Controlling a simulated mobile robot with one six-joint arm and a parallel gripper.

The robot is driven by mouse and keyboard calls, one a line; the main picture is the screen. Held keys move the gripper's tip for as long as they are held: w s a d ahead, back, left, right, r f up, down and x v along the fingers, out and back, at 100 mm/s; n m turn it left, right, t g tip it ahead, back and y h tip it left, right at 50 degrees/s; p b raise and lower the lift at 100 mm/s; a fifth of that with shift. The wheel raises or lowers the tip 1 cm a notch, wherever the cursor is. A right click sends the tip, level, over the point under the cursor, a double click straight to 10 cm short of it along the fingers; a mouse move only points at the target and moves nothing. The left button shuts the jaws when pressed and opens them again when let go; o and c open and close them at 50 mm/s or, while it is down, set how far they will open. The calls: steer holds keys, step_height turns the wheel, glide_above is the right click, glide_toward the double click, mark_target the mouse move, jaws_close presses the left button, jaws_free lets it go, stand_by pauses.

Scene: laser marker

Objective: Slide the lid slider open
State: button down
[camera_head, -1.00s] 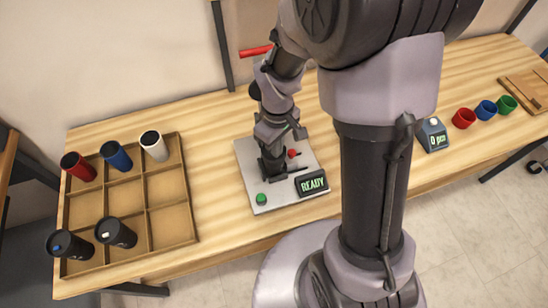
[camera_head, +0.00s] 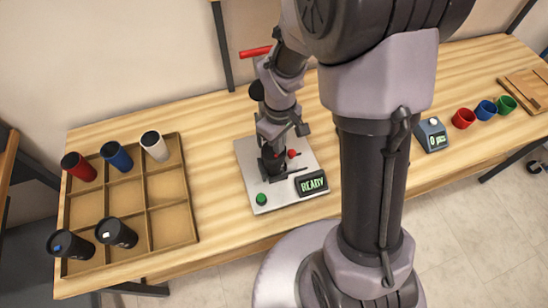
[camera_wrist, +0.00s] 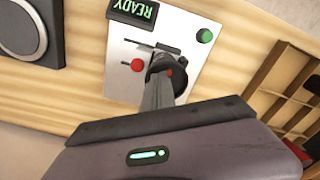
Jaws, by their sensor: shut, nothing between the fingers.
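The laser marker is a light grey plate (camera_head: 302,200) on the table, with a lit READY display (camera_head: 312,183) and a green button (camera_head: 261,199). A small red knob (camera_head: 292,153) stands on it, just right of my gripper (camera_head: 272,157). In the wrist view the red knob (camera_wrist: 137,65) is beside a dark slot and apart from my gripper (camera_wrist: 168,82). My gripper is shut and empty, pointing down over the plate. My fingers and wrist hide part of the plate, and I cannot tell the lid slider's exact position.
A wooden sorting tray (camera_head: 193,232) with several cups is on the left. On the right are a small display box (camera_head: 432,134), a red cup (camera_head: 463,118), a blue cup (camera_head: 486,110) and a green cup (camera_head: 506,104). The table between tray and marker is clear.

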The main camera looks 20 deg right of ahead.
steer(key=shift+w+d, duration=0.2)
stand_by(0.4)
step_height(320, 180, up, 7)
steer(key=p, duration=0.6)
stand_by(0.3)
